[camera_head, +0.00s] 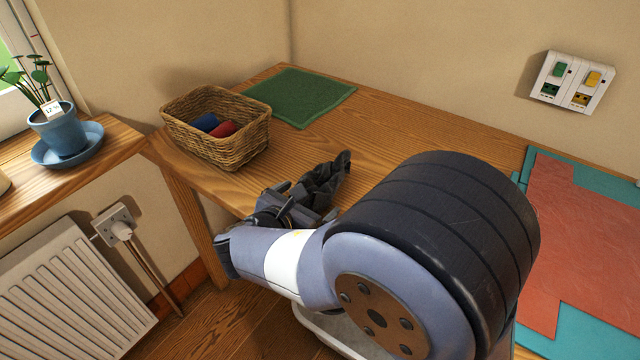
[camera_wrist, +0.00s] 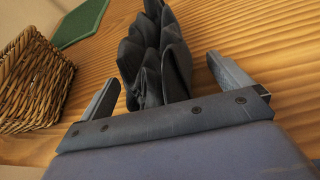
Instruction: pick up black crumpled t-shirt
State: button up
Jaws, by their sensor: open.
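The black crumpled t-shirt (camera_head: 326,178) lies in a dark, folded heap on the wooden table, and part of it is hidden behind my arm and gripper in the head view. In the wrist view the t-shirt (camera_wrist: 156,58) stands out dark against the wood. My gripper (camera_wrist: 168,86) is open, with one finger on each side of the near part of the t-shirt. I cannot tell whether the fingers touch it. In the head view my gripper (camera_head: 305,205) is at the table's near edge, just before the t-shirt.
A wicker basket (camera_head: 240,148) with red and blue rolls stands to the left on the wooden table (camera_head: 390,118). A green cloth (camera_head: 300,95) lies behind it. Red and teal sheets (camera_head: 585,225) lie at the right. A potted plant (camera_head: 62,130) stands on the sill.

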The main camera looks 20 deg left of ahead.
jog(key=shift+c, duration=0.5)
jog(key=c, duration=1)
jog(key=shift+r, duration=0.1)
jog(key=shift+c, duration=0.2)
